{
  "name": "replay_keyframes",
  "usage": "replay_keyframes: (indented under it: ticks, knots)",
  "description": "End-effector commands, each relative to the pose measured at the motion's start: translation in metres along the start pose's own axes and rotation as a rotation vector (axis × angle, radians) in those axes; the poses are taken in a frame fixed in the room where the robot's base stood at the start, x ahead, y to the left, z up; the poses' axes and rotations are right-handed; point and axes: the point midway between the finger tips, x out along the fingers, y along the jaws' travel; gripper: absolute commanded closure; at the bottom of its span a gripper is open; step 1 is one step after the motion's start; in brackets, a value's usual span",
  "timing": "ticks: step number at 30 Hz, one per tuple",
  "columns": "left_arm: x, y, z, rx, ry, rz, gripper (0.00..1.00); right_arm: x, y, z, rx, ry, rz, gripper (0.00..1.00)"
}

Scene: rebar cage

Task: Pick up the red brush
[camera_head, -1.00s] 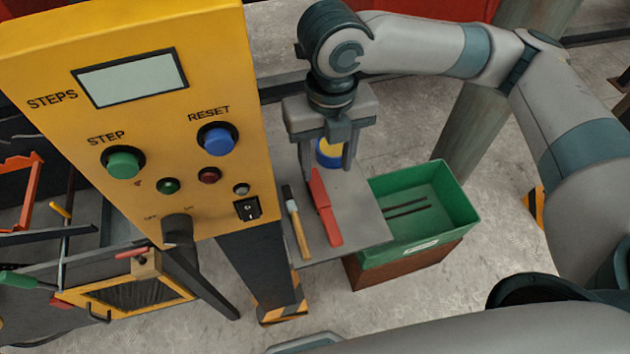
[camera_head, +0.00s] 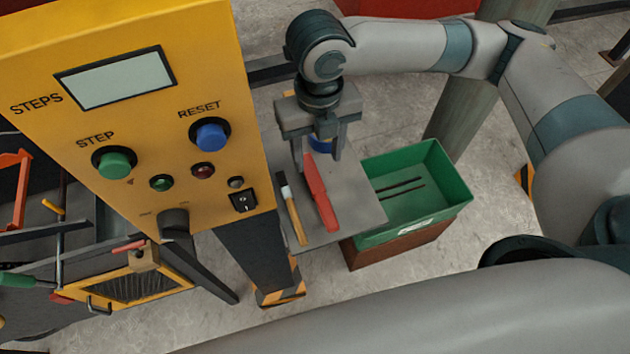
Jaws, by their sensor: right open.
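The red brush (camera_head: 322,202) lies lengthwise on a small grey shelf (camera_head: 352,212) beside the yellow control panel. My right gripper (camera_head: 318,164) points down over the far end of the brush. It is open, with one finger on each side of that end, and the brush is not gripped. I cannot tell how high the fingertips are above the shelf. My left gripper is not in view.
A wooden-handled tool (camera_head: 295,218) lies close left of the brush. A blue round object (camera_head: 321,146) is partly hidden behind my right gripper. A green bin (camera_head: 421,205) stands right of the shelf. The yellow panel (camera_head: 120,110) rises close on the left.

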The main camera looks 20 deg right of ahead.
Motion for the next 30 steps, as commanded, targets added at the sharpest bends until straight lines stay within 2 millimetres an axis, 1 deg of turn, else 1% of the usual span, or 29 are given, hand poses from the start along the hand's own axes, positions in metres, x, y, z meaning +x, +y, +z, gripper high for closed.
replay_keyframes:
  ticks: [1,9,13,18,26,30]
  knots:
    - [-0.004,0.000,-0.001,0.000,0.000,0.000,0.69,0.008,-0.001,-0.002,0.001,0.005,-0.002,0.52]
    - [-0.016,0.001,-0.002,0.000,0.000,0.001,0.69,0.056,-0.001,-0.001,0.001,0.004,-0.002,0.52]
    - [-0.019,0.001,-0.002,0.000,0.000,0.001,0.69,0.072,0.000,-0.001,0.001,0.002,-0.001,0.52]
    - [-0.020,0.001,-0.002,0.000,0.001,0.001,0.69,0.080,0.000,0.000,0.000,0.000,0.000,0.52]
    - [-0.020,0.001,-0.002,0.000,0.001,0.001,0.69,0.080,0.000,0.000,0.000,0.000,0.000,0.52]
    - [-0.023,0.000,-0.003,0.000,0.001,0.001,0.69,0.083,0.000,-0.001,0.001,0.001,0.000,0.52]
